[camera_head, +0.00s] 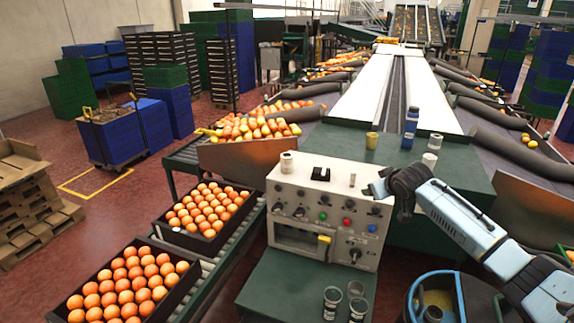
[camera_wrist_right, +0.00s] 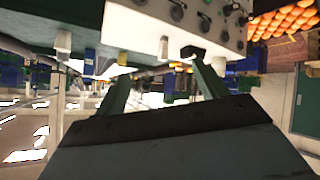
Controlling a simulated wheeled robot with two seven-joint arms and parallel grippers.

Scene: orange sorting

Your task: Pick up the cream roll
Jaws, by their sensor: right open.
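The cream roll (camera_head: 287,162) stands upright on the back left top of the white control box (camera_head: 325,205) in the head view. In the right wrist view, where the scene appears upside down, a pale shape beside the right finger (camera_wrist_right: 218,64) may be this roll, partly hidden. My right gripper (camera_head: 374,188) is at the box's right end, well to the right of the roll and apart from it. Its two fingers are spread with nothing between them in the wrist view (camera_wrist_right: 161,88). My left gripper is not in view.
A black item (camera_head: 320,174) and a small white piece (camera_head: 352,180) stand on the box between roll and gripper. A yellow cup (camera_head: 372,140), blue bottle (camera_head: 410,128) and white cylinders (camera_head: 429,160) are on the green surface behind. Orange crates (camera_head: 207,213) stand left.

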